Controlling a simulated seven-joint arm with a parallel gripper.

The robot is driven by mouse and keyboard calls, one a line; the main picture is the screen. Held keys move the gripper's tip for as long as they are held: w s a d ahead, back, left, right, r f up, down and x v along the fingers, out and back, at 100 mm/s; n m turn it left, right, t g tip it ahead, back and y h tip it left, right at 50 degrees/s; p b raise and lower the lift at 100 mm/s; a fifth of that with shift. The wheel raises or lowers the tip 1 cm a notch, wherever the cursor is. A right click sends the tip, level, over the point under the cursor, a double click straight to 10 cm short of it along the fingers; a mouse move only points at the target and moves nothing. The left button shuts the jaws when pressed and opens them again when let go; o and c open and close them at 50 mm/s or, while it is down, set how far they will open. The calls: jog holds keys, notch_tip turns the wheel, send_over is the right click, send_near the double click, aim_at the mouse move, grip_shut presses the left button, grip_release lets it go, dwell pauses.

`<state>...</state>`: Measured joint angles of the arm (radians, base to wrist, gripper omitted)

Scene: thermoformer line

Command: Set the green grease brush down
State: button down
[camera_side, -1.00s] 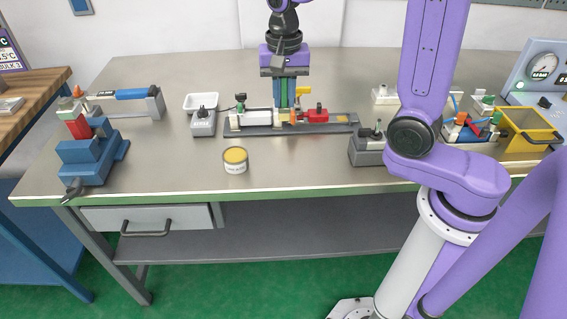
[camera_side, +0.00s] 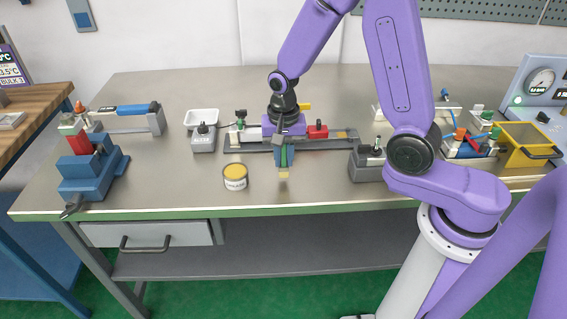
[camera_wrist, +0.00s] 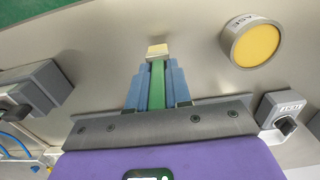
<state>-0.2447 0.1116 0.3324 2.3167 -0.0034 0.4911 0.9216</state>
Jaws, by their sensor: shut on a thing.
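My gripper (camera_side: 283,158) is shut on the green grease brush, with blue fingers on both sides of its green handle. In the wrist view the brush (camera_wrist: 157,85) shows between my fingers (camera_wrist: 157,88), its pale bristle tip (camera_wrist: 158,50) pointing out past them. In the side view the bristle tip (camera_side: 283,174) points down over the front part of the bench, right of the grease tin (camera_side: 235,177). The tin is open with yellow grease and also shows in the wrist view (camera_wrist: 256,45). I cannot tell whether the bristles touch the bench top.
A grey fixture rail (camera_side: 240,143) with several parts lies behind my gripper. A grey block (camera_side: 368,165) stands to the right, a small labelled grey box (camera_side: 203,141) to the left, and a blue vise (camera_side: 90,172) at far left. Bare bench (camera_side: 325,185) lies around the brush.

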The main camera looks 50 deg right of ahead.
jog(key=shift+f, duration=1.15)
jog(key=shift+f, duration=0.1)
jog(key=c, duration=1.1)
grip_release()
jog(key=shift+o, duration=0.2)
notch_tip(320, 180, up, 12)
jog(key=shift+r, duration=0.15)
jog(key=shift+s+a+r+n, duration=0.1)
jog(key=shift+s+a+n, duration=0.15)
jog(key=shift+n, duration=0.3)
jog(key=shift+s+a+n, duration=0.15)
jog(key=shift+s+n, duration=0.15)
jog(key=shift+n, duration=0.25)
jog(key=s+d+n, duration=0.2)
jog(key=s+n, duration=1.7)
jog(key=s, duration=0.3)
jog(key=shift+s+d+r, duration=0.15)
jog(key=shift+s+r, duration=0.05)
jog(key=shift+r, duration=0.2)
